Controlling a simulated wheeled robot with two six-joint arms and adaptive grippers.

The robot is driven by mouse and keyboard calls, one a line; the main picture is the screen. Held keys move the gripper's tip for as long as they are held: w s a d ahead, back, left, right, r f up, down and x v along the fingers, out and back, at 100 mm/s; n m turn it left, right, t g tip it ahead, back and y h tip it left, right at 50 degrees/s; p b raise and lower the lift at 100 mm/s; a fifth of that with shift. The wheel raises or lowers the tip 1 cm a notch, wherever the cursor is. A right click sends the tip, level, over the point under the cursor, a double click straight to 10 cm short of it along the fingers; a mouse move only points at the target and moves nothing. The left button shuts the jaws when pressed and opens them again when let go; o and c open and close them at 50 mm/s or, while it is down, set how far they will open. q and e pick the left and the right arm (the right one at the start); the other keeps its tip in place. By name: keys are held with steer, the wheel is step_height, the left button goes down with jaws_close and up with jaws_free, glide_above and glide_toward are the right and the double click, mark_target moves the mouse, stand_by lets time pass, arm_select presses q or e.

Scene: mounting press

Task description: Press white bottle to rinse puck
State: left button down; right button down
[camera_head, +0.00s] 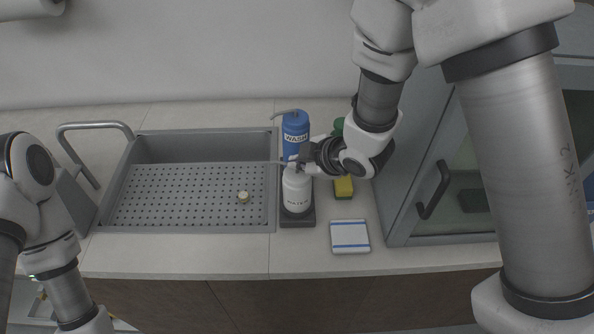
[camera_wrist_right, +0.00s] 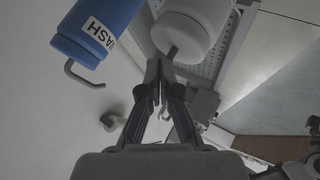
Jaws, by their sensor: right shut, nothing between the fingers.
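The white bottle (camera_head: 297,194) stands upright on a dark base at the right edge of the sink. It also shows at the top of the right wrist view (camera_wrist_right: 189,30). A small pale puck (camera_head: 243,197) lies on the perforated floor of the sink. My right gripper (camera_head: 306,160) is at the white bottle's top, coming from the right; its fingers (camera_wrist_right: 158,78) are shut with nothing between them. Whether they touch the bottle's top, I cannot tell. My left arm shows at the left edge, but its gripper is out of view.
A blue WASH bottle (camera_head: 295,130) stands just behind the white bottle; it also shows in the wrist view (camera_wrist_right: 98,25). A yellow sponge (camera_head: 343,188) and a blue-striped white cloth (camera_head: 349,236) lie to the right. A grey cabinet (camera_head: 407,165) bounds the right. The sink (camera_head: 150,222) has a faucet (camera_head: 95,126) on its left.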

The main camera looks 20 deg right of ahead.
mark_target(299, 174)
stand_by(0.5)
steer(key=shift+f+b, duration=0.35)
steer(key=shift+f, duration=0.1)
steer(key=shift+f+b, duration=0.4)
steer(key=shift+f, duration=0.05)
stand_by(0.4)
stand_by(0.4)
steer(key=shift+r+p, duration=0.8)
steer(key=shift+r, duration=0.1)
step_height(299, 174, up, 5)
steer(key=p, duration=0.4)
steer(key=shift+r+p, duration=0.1)
steer(key=shift+p, duration=0.2)
